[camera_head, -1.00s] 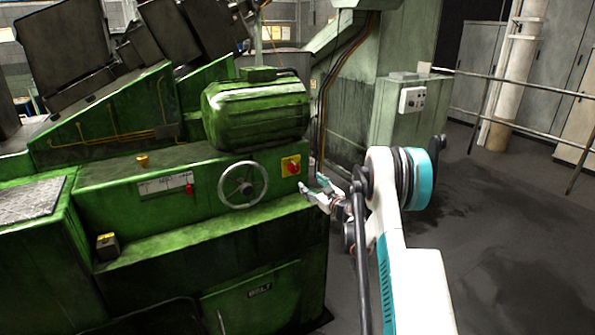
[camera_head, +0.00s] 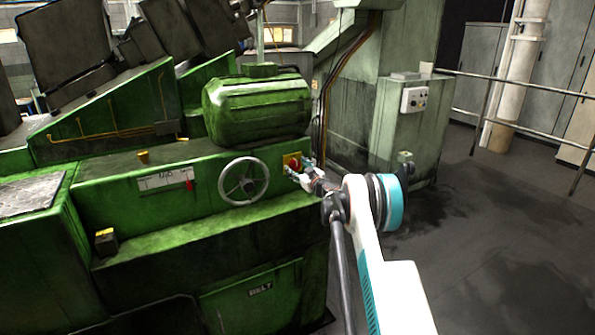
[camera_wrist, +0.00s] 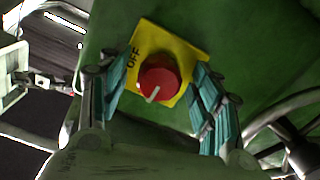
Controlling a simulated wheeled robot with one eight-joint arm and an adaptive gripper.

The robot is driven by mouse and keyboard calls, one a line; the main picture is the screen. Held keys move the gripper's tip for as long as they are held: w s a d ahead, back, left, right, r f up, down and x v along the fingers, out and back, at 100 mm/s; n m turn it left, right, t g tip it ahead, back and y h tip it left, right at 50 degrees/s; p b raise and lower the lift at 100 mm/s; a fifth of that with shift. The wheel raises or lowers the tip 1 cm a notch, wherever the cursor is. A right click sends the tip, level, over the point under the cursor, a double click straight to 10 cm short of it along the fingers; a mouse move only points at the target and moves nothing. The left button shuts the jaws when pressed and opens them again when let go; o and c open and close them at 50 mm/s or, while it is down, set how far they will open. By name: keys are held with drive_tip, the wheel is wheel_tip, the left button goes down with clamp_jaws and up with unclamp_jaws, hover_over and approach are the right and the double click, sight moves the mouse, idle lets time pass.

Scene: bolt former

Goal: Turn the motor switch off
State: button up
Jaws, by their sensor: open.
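The motor switch (camera_wrist: 160,78) is a red round knob with a white pointer line on a yellow plate. The plate is marked OFF at its left edge in the wrist view, and the pointer is aimed toward the lower left there, not at that word. In the head view the switch (camera_head: 293,161) sits on the green machine's front, right of the handwheel, partly covered by my gripper (camera_head: 300,172). In the wrist view my gripper (camera_wrist: 160,98) is open, with one teal-padded finger on each side of the knob. I cannot tell whether the fingers touch it.
A spoked handwheel (camera_head: 243,181) stands close to the left of the switch; its rim also shows at the lower right of the wrist view (camera_wrist: 290,103). A green motor (camera_head: 258,108) sits above. A machine ledge (camera_head: 210,235) juts out below. Open floor lies to the right.

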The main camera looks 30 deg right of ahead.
drive_tip(key=c, duration=1.1)
drive_tip(key=shift+m, duration=0.3)
drive_tip(key=m, duration=0.3)
drive_tip(key=shift+a+m+b, duration=0.1)
drive_tip(key=shift+m+b, duration=0.2)
drive_tip(key=shift+b, duration=0.1)
drive_tip(key=m, duration=0.4)
drive_tip(key=shift+m, duration=0.3)
drive_tip(key=m, duration=0.4)
drive_tip(key=shift+a+r+m+b, duration=0.1)
drive_tip(key=shift+m+b, duration=0.2)
drive_tip(key=shift+b, duration=0.1)
drive_tip(key=shift+r+m, duration=0.1)
drive_tip(key=shift+m, duration=2.1)
drive_tip(key=shift+o, duration=0.2)
